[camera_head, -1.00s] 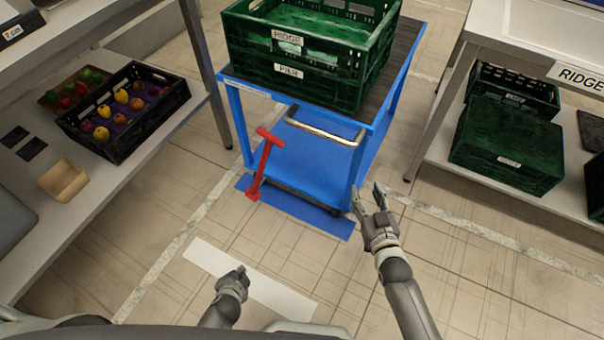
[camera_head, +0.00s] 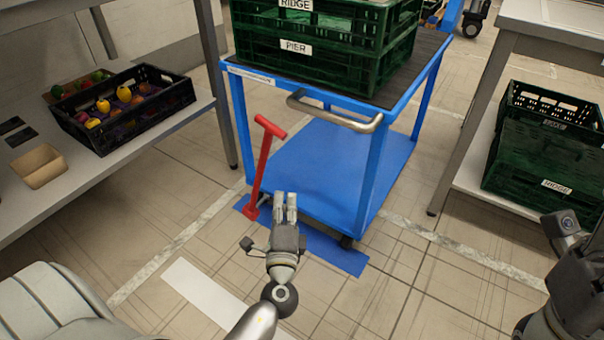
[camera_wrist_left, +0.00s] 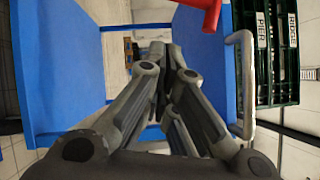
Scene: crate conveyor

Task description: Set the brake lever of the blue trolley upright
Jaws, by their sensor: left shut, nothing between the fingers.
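The blue trolley (camera_head: 350,170) stands ahead with its grey push handle (camera_head: 335,112) toward me. Its red brake lever (camera_head: 262,165), with a T-shaped top, rises from the base at the trolley's near left corner. It leans to the right compared with the trolley's leg. My left gripper (camera_head: 286,200) is shut and empty, to the right of the lever's lower part in the head view, apart from it. In the left wrist view, the fingers (camera_wrist_left: 168,65) are clear of the red lever (camera_wrist_left: 205,12) at the top edge. My right wrist (camera_head: 575,285) is at the right edge; its fingers are not visible.
Green crates (camera_head: 320,60) are stacked on the trolley. A left shelf (camera_head: 110,170) holds a black fruit crate (camera_head: 125,110) and a small tan box (camera_head: 40,167). A right bench holds green crates (camera_head: 540,160) below.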

